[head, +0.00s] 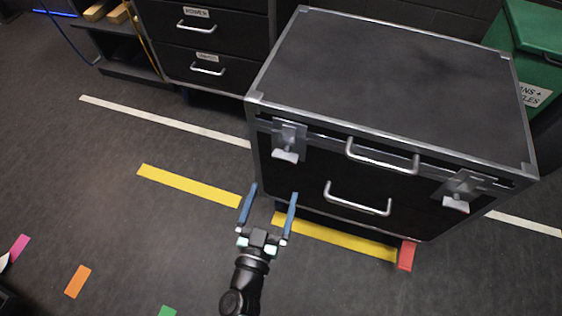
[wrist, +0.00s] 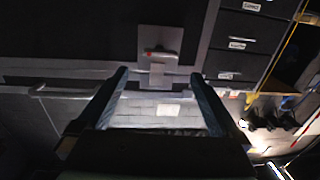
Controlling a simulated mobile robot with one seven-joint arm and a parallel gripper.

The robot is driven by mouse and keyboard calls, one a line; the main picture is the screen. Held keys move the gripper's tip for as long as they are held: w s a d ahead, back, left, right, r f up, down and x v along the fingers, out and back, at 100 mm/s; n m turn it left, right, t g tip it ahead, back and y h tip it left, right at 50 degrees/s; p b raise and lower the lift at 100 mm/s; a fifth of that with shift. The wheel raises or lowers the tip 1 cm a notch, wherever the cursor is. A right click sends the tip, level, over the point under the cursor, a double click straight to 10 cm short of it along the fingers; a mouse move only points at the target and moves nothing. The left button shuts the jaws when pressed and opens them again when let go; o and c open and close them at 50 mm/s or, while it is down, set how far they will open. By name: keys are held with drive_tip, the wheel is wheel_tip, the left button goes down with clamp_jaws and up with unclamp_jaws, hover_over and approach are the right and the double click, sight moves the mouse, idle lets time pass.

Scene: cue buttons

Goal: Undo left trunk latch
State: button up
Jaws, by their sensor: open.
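The black trunk (head: 390,75) with metal edges stands at the right of the head view, its lid closed. Its left latch (head: 289,140) is a grey plate with a pale tab on the front face. The latch also shows in the wrist view (wrist: 160,42), top centre, beyond and between the fingertips. The right latch (head: 460,188) sits near the other front corner. My gripper (head: 273,195) is open and empty, with blue fingers, below the left latch in the head view and apart from it. In the wrist view, the fingers (wrist: 159,75) point toward the latch.
Two metal handles (head: 382,156) are on the trunk front between the latches. A dark drawer cabinet (head: 205,45) stands behind left, and a green bin (head: 535,40) behind right. The left floor is mostly clear.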

sight(284, 160)
drive_tip(key=b+x, duration=0.4)
drive_tip(key=x, duration=0.5)
drive_tip(key=shift+w, duration=0.3)
drive_tip(key=shift+c, duration=0.3)
drive_tip(key=c, duration=1.1)
drive_tip(key=shift+c, duration=0.2)
